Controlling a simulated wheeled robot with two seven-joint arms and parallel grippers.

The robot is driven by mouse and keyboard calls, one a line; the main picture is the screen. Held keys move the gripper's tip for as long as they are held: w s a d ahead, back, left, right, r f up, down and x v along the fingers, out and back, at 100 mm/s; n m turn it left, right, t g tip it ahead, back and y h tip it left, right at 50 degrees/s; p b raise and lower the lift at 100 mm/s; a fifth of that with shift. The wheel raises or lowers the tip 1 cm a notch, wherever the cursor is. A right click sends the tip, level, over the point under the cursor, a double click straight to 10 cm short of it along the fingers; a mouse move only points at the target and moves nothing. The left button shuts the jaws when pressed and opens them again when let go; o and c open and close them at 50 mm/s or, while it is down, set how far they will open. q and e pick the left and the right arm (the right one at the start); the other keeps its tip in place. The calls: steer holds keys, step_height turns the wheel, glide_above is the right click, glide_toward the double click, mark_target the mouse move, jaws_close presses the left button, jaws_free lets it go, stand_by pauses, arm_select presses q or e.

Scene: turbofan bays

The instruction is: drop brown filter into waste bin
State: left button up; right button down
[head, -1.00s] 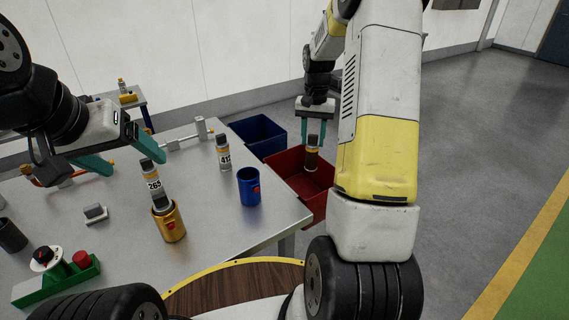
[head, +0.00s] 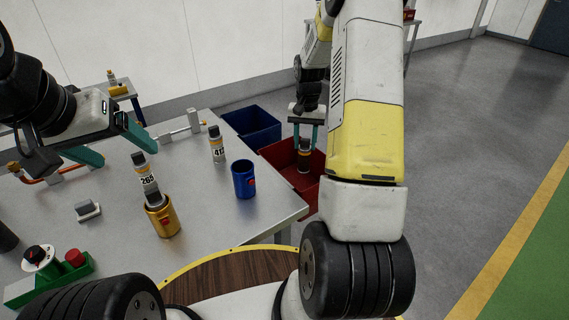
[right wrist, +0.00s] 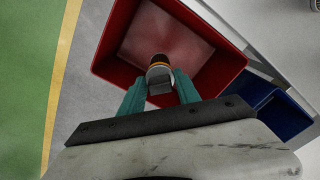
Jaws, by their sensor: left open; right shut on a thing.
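The brown filter (head: 304,157), a dark cylinder with an orange band, is in my right gripper (head: 304,142), which is shut on it. The right wrist view shows the filter (right wrist: 159,70) between the teal fingers (right wrist: 157,92), over the opening of a red bin (right wrist: 222,73). The red bin (head: 281,157) stands on the floor beyond the table's right edge, and a blue bin (head: 262,128) stands beside it. I cannot tell which is the waste bin. My left gripper (head: 118,146) is open and empty above the table.
On the metal table (head: 205,205) stand a filter marked 265 in a gold cup (head: 165,222), a filter marked 412 (head: 217,145) and a blue cup (head: 244,180). A green box with a red button (head: 73,262) is at the left. Floor to the right is clear.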

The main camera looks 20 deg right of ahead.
steer(key=c, duration=0.8)
jaws_free()
step_height(320, 180, up, 7)
steer(key=shift+f, duration=0.1)
steer(key=shift+r, duration=0.5)
